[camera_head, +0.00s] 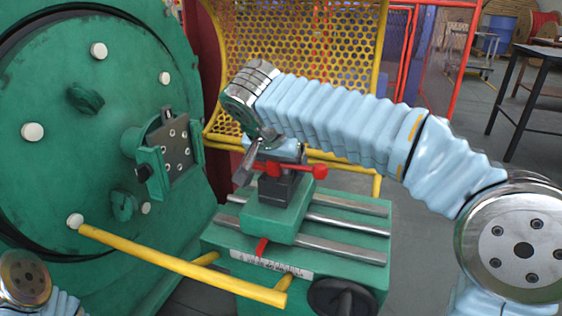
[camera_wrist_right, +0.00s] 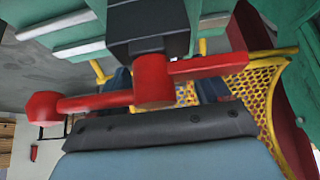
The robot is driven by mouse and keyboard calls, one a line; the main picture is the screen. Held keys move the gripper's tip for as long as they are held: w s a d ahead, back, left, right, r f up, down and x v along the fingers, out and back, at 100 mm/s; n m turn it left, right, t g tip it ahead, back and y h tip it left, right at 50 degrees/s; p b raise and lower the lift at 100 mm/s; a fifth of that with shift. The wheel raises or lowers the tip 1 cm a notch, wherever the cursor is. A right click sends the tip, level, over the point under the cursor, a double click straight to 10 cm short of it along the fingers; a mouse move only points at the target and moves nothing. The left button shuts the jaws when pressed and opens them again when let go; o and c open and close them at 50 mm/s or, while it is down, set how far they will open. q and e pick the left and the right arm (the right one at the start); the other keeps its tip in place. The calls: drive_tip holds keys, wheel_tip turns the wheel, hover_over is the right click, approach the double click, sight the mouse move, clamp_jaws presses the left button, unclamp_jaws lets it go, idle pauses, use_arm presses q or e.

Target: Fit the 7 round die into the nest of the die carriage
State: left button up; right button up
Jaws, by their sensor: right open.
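The handle also shows large in the right wrist view (camera_wrist_right: 153,82). I cannot make out a round die or the nest opening in either view. My left gripper is out of view.
The large green strander disc (camera_head: 60,165) with white knobs and a plate with several holes (camera_head: 176,150) stands at the left. A yellow bar (camera_head: 180,263) crosses in front. A yellow mesh guard (camera_head: 300,45) stands behind. A black handwheel (camera_head: 342,297) is at the front.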

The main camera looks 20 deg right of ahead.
drive_tip(key=shift+s+a+r, duration=0.1)
drive_tip(key=shift+s+r, duration=0.05)
drive_tip(key=shift+r, duration=0.1)
drive_tip(key=p+v, duration=0.3)
drive_tip(key=v, duration=1)
drive_tip(key=shift+r, duration=0.1)
